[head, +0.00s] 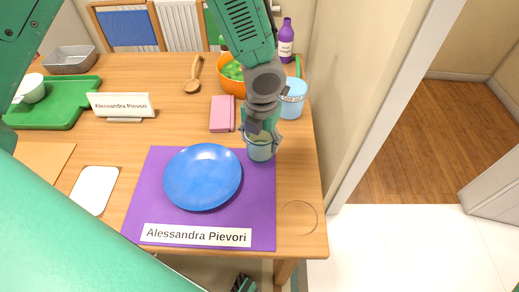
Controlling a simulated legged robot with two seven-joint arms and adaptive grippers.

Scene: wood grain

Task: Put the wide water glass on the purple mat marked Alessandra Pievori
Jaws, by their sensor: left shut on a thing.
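The purple mat (263,215) lies at the table's front edge with a white label (196,235) reading Alessandra Pievori. A blue plate (203,177) sits on it. My left gripper (262,137) points down and is shut on a clear, slightly bluish water glass (261,152). The glass looks upright and appears over the mat's back right corner, right of the plate. I cannot tell whether its base touches the mat. The gripper hides part of its upper side.
A light blue cup (292,98) and an orange bowl (233,88) stand behind the gripper. A pink napkin (222,114) lies behind the plate. A name card (121,105) and green tray (58,112) are at left. A faint ring (299,217) marks the table right of the mat.

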